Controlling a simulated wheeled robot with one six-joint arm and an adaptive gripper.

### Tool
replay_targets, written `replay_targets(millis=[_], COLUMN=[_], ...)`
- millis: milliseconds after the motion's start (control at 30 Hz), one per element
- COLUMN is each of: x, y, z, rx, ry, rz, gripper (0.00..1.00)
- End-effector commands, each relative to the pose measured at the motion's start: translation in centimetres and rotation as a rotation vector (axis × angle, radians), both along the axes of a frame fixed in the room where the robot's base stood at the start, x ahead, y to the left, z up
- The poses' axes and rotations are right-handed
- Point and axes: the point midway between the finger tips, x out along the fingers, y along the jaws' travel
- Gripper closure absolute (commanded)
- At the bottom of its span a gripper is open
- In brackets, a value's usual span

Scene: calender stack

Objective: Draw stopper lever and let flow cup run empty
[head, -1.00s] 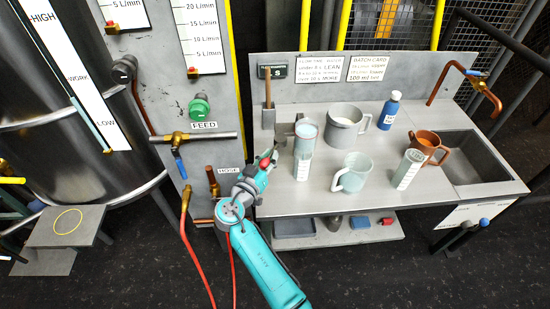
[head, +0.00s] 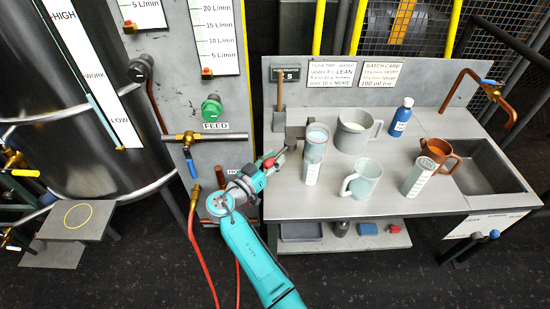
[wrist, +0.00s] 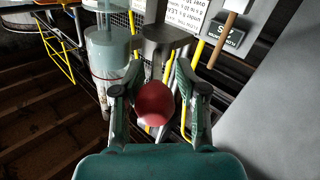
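The flow cup (head: 316,142) is a clear cup of pale blue liquid, standing above a graduated cylinder (head: 311,172) at the bench's left end. It also shows in the wrist view (wrist: 108,50). The stopper lever's red ball knob (head: 268,162) is left of the cup. In the wrist view the knob (wrist: 154,103) sits between the fingers of my gripper (wrist: 157,88). The fingers are partly closed and appear to hold it from both sides; the exact contact is hard to see.
A sink (head: 487,165) is at right. The feed panel (head: 212,80) stands left.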

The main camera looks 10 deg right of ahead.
Motion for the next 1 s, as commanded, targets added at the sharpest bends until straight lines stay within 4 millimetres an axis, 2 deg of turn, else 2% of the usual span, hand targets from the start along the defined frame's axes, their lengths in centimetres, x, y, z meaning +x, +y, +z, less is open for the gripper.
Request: replay_targets(millis=[467, 633, 1000], x=[-0.1, -1.4, -5.7], y=[0.0, 1.8, 7.5], z=[0.3, 0.3, 0.2], rx=[-0.001, -0.001, -0.001], ry=[-0.006, -0.006, -0.004], rz=[-0.004, -0.002, 0.0], gripper=[0.59, 0.59, 0.59])
